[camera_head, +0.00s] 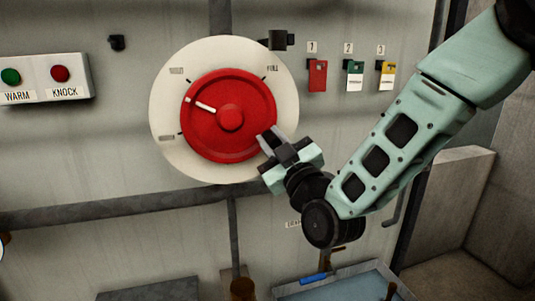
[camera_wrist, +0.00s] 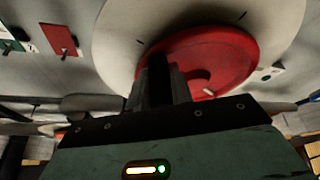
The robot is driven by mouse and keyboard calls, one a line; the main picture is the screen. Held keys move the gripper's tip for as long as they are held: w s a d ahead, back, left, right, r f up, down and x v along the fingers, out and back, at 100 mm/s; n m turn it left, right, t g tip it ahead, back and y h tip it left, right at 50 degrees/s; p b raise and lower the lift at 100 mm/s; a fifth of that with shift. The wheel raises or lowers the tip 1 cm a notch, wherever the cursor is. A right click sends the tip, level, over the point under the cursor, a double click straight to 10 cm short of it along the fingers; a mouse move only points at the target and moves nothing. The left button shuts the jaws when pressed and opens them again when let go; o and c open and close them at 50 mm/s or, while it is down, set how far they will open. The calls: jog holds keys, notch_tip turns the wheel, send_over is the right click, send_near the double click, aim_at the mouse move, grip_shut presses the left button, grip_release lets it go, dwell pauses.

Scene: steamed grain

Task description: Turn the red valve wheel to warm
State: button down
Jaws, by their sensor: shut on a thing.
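The red valve wheel (camera_head: 230,90) is mounted on a round off-white dial plate (camera_head: 165,110) on the wall. A white pointer mark (camera_head: 204,106) on the wheel points left and slightly up, between the upper-left and lower-left dial ticks. The dial's small labels are too blurred to read surely. My gripper (camera_head: 270,141) is shut on the wheel's lower-right rim. In the wrist view, the red wheel (camera_wrist: 225,48) fills the upper middle, and my gripper's dark fingers (camera_wrist: 166,76) cover part of its rim, hiding the contact.
A box (camera_head: 45,78) with a green WARM button and a red KNOCK button is at the left. Red, green and yellow tags (camera_head: 317,75) numbered 1 to 3 hang at the right. A dark pipe (camera_head: 110,208) runs below the dial. A blue-grey tray (camera_head: 345,288) is below.

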aim_at(264, 104)
jog(key=r+n, duration=0.1)
jog(key=n, duration=0.1)
jog(key=r+n+g+y+b, duration=0.1)
jog(key=n, duration=0.1)
jog(key=d+r+n+g+b, duration=0.1)
jog(key=n, duration=0.1)
jog(key=shift+w+r+y, duration=0.1)
jog(key=shift+r+y, duration=0.15)
jog(key=shift+y, duration=0.05)
jog(key=shift+a+r+n+g+b, duration=0.1)
jog(key=shift+r+n+g+b, duration=0.3)
jog(key=shift+r+n+g, duration=0.55)
jog(key=shift+r+n+g+b, duration=0.3)
jog(key=shift+r+n, duration=0.3)
jog(key=shift+n, duration=0.75)
jog(key=c, duration=1.3)
grip_release()
jog(key=shift+o, duration=0.2)
jog(key=shift+f, duration=0.15)
